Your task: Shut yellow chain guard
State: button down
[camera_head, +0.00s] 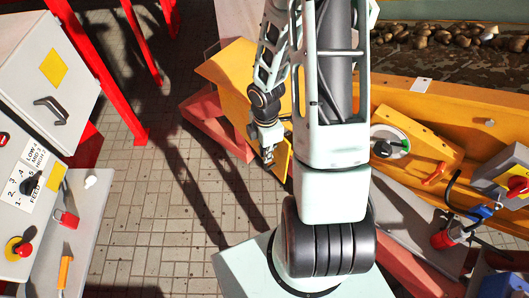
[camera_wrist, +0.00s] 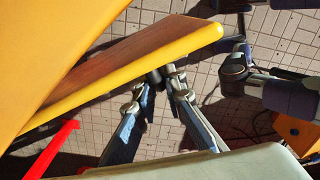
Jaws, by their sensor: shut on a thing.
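The yellow chain guard (camera_head: 232,78) is a flat yellow panel left of my arm in the head view. It stands swung out at an angle from the yellow machine side, partly hidden behind my arm. In the wrist view the guard (camera_wrist: 150,59) fills the upper left, with a yellow rim and a brownish face. My gripper (camera_head: 267,150) is at the guard's lower right part. In the wrist view the fingers of my gripper (camera_wrist: 163,76) converge at the rim and are shut on the guard. The exact grip point is hidden behind the rim.
A yellow machine side (camera_head: 440,108) with a dial (camera_head: 389,142) is on the right, below a bed of potatoes (camera_head: 440,36). A grey control cabinet (camera_head: 45,75) and red posts (camera_head: 112,75) stand left. Tiled floor (camera_head: 165,215) between is clear.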

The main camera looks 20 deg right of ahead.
jog(key=c, duration=2)
grip_release()
jog(key=shift+s, duration=0.1)
notch_tip(320, 180, up, 12)
jog(key=shift+f, duration=0.1)
